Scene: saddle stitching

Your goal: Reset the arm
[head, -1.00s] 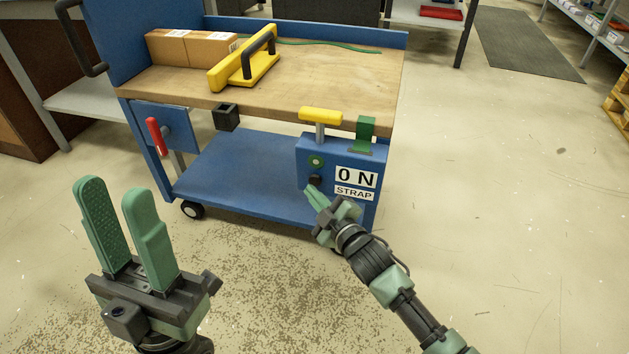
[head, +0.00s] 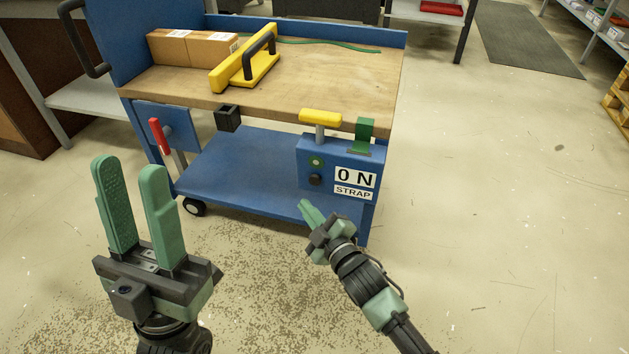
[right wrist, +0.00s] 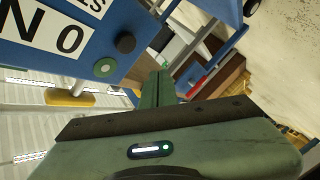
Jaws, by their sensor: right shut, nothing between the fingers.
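My left gripper (head: 133,212) is open and empty at the lower left of the head view, with its two green fingers upright and apart, in front of the cart. My right gripper (head: 307,208) is shut and empty, just in front of and below the blue strap box (head: 308,154) on the cart. Its closed green fingers also show in the right wrist view (right wrist: 157,85). The box carries a black knob (head: 315,179), a green button (head: 316,161), a yellow T-handle (head: 320,116) and a label reading "0 N STRAP". The fingers stand apart from the knob.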

